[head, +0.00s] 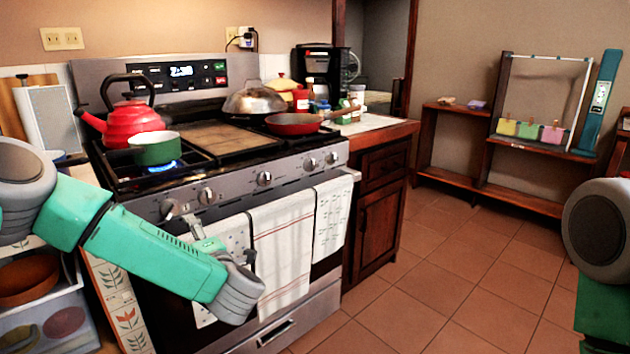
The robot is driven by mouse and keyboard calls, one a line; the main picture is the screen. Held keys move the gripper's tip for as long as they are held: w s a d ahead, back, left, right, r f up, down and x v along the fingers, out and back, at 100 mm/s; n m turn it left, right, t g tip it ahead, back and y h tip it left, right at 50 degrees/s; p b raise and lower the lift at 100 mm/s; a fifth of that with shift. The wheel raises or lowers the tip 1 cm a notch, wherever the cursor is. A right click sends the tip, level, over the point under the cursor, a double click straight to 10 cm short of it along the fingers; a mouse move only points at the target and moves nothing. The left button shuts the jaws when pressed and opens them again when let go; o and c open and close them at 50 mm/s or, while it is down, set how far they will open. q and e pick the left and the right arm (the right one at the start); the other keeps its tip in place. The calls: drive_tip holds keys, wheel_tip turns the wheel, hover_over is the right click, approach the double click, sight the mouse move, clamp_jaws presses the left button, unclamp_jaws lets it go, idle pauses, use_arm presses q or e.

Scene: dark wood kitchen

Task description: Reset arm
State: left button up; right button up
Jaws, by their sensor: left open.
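My left arm comes in from the left and reaches across the front of the stove (265,178). Its gripper (222,240) is open and empty, in front of the oven door and the hanging towels. Its fingers point up and partly blend with the towel behind, and I cannot tell whether they touch it. My right arm shows only as a grey joint and green link at the right edge. Its gripper is out of view.
A red kettle (130,122), a green pot (154,148) over a lit blue flame, and a red pan (295,124) with its handle to the right stand on the stove. A white towel (281,250) hangs on the oven. The tiled floor (450,270) at right is clear.

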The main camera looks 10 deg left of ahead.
use_arm(q)
drive_tip(key=s+d+f+m+g+h+p, duration=0.1)
drive_tip(key=s+d+f+m+h, duration=0.55)
drive_tip(key=f+m, duration=0.25)
drive_tip(key=s+d+f+m+g+h+p, duration=0.1)
drive_tip(key=s+d+f+m+h+p, duration=0.1)
drive_tip(key=s+d+f+m+h, duration=0.55)
drive_tip(key=s+a+f+m+g, duration=0.2)
drive_tip(key=s+a+m+g, duration=0.1)
drive_tip(key=s, duration=0.6)
drive_tip(key=s+a+f+m+g+p, duration=0.1)
drive_tip(key=s+a+f+m+g, duration=0.1)
drive_tip(key=s, duration=0.6)
drive_tip(key=s+a+f+m+g+y, duration=0.1)
drive_tip(key=s+a+f+m+g, duration=0.1)
drive_tip(key=s+m, duration=0.4)
drive_tip(key=s+a+g, duration=0.1)
drive_tip(key=s+g, duration=0.1)
drive_tip(key=s, duration=0.1)
drive_tip(key=shift+s+a+f+g+p, duration=0.3)
drive_tip(key=shift+a+f+g, duration=0.05)
drive_tip(key=shift+g, duration=0.05)
